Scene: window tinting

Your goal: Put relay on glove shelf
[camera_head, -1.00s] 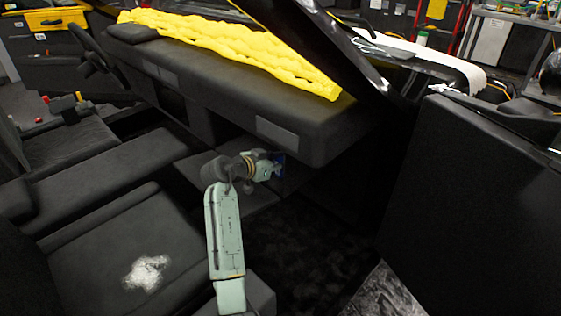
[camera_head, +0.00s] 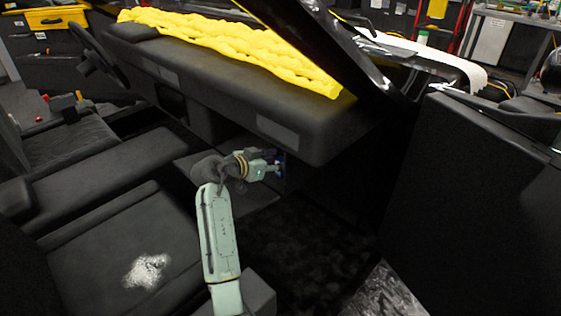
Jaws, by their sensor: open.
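My gripper (camera_head: 276,163) is at the end of my pale green arm, under the right part of the dashboard. Its two fingers are spread apart and point right. A small blue item (camera_head: 280,157) shows at the fingertips, partly hidden by them; it may be the relay, but it is too small to be sure. I cannot tell whether the fingers touch it. The grey glove shelf (camera_head: 254,200) is a flat ledge below the dashboard, just under my gripper.
The black dashboard (camera_head: 215,95) overhangs my gripper, with a yellow quilted cover (camera_head: 235,50) on top. A seat (camera_head: 105,245) with a white patch lies at the lower left. The open door (camera_head: 480,200) stands at right. The dark floor (camera_head: 300,255) between is clear.

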